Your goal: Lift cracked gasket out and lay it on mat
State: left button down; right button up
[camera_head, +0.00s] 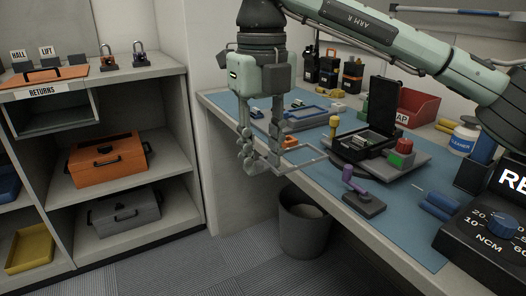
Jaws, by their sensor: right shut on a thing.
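My right gripper (262,165) hangs down at the left front edge of the bench, shut on a thin pale loop, the gasket (305,163). The gasket sticks out to the right of the fingers, clear of the open black case. Its crack is too small to make out. The blue mat (411,234) covers most of the bench top. The open black case (381,103) stands with its lid up on a grey plate on the mat. I cannot tell how high the gasket is above the mat. My left gripper is out of view.
A red bin (413,105) and a cleaner bottle (464,140) are behind. A grey waste bin (305,229) is below the edge. The mat's front right has free room.

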jog(key=shift+r+p, duration=1.2)
jog(key=shift+r, duration=0.8)
